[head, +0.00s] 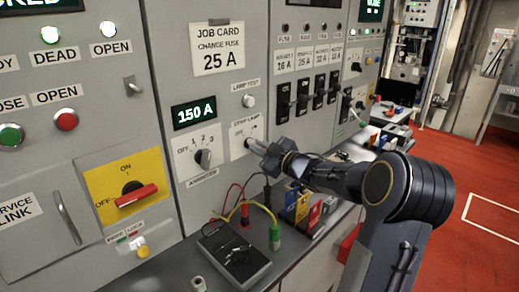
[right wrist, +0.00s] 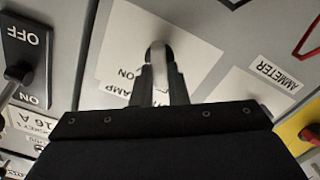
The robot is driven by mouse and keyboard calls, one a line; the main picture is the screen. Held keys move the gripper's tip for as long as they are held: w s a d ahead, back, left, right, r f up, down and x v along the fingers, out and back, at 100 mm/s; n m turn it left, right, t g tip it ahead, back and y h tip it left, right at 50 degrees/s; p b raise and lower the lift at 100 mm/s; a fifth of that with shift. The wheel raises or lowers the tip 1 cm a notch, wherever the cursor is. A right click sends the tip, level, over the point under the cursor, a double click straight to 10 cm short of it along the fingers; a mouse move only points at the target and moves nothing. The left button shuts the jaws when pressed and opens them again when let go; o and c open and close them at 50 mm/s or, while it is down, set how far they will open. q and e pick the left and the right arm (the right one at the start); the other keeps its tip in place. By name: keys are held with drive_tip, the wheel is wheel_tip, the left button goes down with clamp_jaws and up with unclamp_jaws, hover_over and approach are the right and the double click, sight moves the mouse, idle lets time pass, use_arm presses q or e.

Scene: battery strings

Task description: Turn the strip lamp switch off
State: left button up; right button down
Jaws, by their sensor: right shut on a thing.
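The strip lamp switch (head: 247,143) is on a white label plate on the grey panel, right of the ammeter selector. The right gripper (head: 256,147) reaches it from the right, and its fingers hide most of it. In the right wrist view the switch's grey lever (right wrist: 160,58) sits between the two fingertips of the gripper (right wrist: 160,82), which is shut on it. The plate's lettering is upside down there, with "LAMP" and "ON" partly readable. The lever's exact position is hard to tell. The left gripper is not in view.
The ammeter selector (head: 203,158) and lamp test button (head: 248,101) are close by. Several black switches (head: 303,104) are to the right. Below, a bench holds a black meter (head: 234,256) with leads and several coloured items (head: 300,207). The red floor (head: 455,170) at right is mostly open.

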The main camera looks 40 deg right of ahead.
drive_tip(key=c, duration=1.4)
unclamp_jaws()
drive_tip(key=shift+c, duration=0.2)
drive_tip(key=s+b, duration=0.1)
drive_tip(key=s, duration=0.7)
drive_tip(key=shift+d, duration=0.35)
drive_tip(key=shift+w, duration=0.1)
